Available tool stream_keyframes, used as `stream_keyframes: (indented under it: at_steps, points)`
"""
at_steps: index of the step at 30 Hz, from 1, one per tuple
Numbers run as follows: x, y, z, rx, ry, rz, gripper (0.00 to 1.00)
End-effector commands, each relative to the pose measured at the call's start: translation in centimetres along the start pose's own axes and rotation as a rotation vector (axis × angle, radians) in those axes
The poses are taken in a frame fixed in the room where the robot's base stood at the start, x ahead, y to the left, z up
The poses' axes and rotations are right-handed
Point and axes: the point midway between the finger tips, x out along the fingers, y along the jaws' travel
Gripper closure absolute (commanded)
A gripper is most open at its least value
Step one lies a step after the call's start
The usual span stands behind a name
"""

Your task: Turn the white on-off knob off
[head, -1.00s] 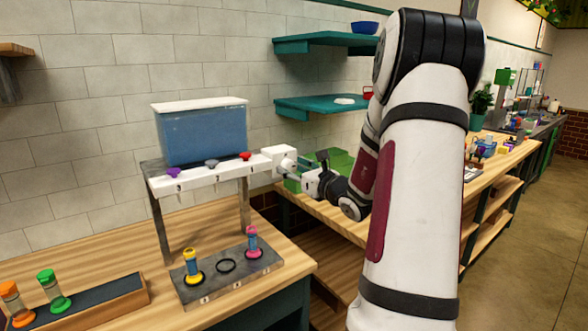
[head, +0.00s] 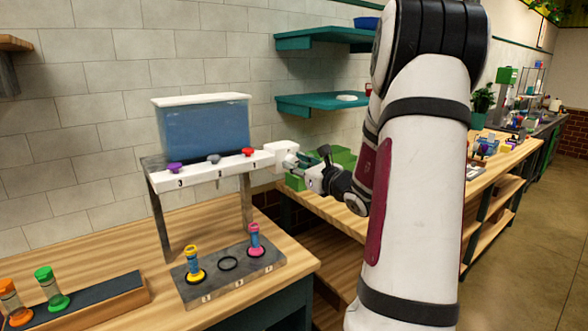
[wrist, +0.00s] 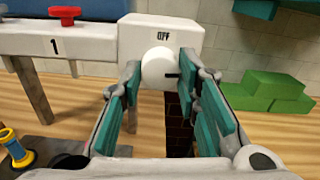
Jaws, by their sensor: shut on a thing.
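The white on-off knob (wrist: 157,69) is on the front of a white box (wrist: 150,32) with the word OFF above it. A dark mark on the knob points to the right, not up at the word. My gripper (wrist: 160,72) has its teal fingers on either side of the knob and is shut on it. In the head view my gripper (head: 304,168) reaches the white box (head: 282,155) at the right end of the dispenser; the knob is too small to make out there.
A blue tank (head: 205,127) stands on the dispenser, with a purple knob (head: 175,168), a grey knob (head: 213,158) and a red knob (head: 248,152) along its front. Below, a grey plate (head: 240,277) holds a yellow vial (head: 193,262) and a pink vial (head: 255,240).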

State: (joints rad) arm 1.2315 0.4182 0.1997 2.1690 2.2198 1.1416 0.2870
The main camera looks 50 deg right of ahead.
Motion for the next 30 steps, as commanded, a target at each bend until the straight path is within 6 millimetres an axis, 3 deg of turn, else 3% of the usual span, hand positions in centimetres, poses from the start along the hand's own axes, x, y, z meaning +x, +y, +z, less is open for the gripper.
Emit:
stream_keyframes:
  at_steps: [30]
  points:
    - [0.19,0.09,-0.46,-0.821,-0.004,-0.004,0.98]
